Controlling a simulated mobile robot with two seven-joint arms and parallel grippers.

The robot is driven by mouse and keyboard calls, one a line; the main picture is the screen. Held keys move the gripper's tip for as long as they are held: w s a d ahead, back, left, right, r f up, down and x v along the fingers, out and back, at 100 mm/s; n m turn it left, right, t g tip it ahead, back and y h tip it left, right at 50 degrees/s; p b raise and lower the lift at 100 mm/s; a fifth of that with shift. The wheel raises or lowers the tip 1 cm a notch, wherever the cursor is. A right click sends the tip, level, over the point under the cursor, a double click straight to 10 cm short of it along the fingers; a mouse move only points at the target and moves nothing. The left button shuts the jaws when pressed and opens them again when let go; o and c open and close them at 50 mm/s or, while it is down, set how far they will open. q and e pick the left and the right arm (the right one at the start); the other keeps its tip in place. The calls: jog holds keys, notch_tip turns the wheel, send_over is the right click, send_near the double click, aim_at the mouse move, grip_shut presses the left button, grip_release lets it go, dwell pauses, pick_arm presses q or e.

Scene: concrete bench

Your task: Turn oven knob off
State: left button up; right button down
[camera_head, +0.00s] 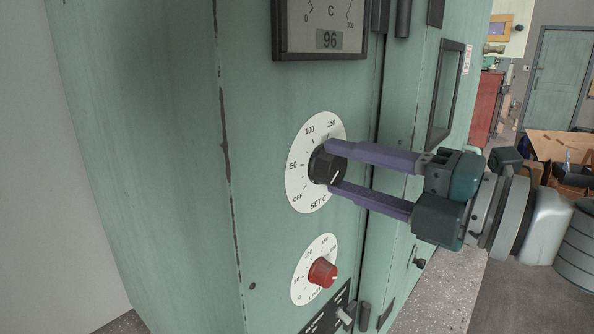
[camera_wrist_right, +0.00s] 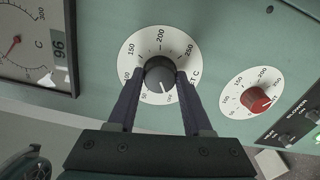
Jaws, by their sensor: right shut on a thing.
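The black oven knob (camera_head: 326,166) sits on a round white dial (camera_head: 300,150) marked from OFF through 50, 100 and 150, with SET C below. My right gripper (camera_head: 330,167) reaches in from the right, with one finger above and one below the knob, shut on it. In the right wrist view, the knob (camera_wrist_right: 160,74) is between the two purple fingers (camera_wrist_right: 161,78). A pale line on the knob face points to the lower right in the head view; the mark it meets is unclear. My left gripper is out of view.
A red knob (camera_head: 322,272) on a smaller white dial sits below. A display (camera_head: 329,39) above reads 96. Switches (camera_head: 346,316) are at the bottom.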

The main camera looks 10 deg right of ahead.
dwell(0.4)
jog(key=shift+c, duration=1.6)
grip_release()
jog(key=shift+s+d, duration=0.1)
jog(key=shift+s, duration=0.05)
jog(key=b+v, duration=0.3)
jog(key=v, duration=0.6)
jog(key=shift+s+d+b, duration=0.2)
jog(key=shift+s+b, duration=0.05)
jog(key=shift+b, duration=0.1)
